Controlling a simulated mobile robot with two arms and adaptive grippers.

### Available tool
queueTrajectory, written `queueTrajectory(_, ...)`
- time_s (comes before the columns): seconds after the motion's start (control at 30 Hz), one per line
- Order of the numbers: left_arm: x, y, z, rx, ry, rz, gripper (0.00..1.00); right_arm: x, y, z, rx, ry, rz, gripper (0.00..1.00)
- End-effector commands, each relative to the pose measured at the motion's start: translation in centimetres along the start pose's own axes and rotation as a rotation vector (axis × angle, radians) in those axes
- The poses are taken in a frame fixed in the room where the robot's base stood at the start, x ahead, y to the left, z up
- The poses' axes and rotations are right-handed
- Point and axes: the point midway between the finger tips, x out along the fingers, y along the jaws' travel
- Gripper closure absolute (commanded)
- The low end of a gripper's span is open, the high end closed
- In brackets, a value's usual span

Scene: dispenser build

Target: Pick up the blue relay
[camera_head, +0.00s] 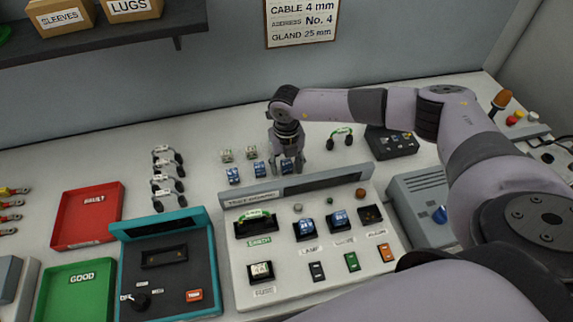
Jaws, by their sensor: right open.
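Several small blue relays show. Three stand in a row on the worktop behind the panel: a left relay (233,175), a middle relay (260,169) and a right relay (287,168). My right gripper (287,167) points down over the right relay, open, with its fingers around or just in front of it. I cannot tell whether they touch it. Two more blue relays sit in sockets of the white panel (290,270), one at the left (306,229) and one at the right (338,219). My left gripper is out of view.
The panel's raised grey back edge (240,198) is close in front of the relays. Pale blocks (226,155) stand behind them. A green-topped part (341,133) and a dark box (391,141) are to the right. Red (70,238) and green (50,308) trays lie left.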

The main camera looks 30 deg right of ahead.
Motion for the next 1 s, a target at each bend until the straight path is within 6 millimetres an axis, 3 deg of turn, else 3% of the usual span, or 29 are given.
queueTrajectory(0.7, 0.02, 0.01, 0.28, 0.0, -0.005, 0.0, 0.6, -0.07, -0.01, 0.02, 0.001, 0.0, 0.0, 0.96)
queueTrajectory(1.0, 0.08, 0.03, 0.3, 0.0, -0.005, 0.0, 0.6, -0.23, 0.0, 0.04, 0.001, -0.001, 0.0, 0.97)
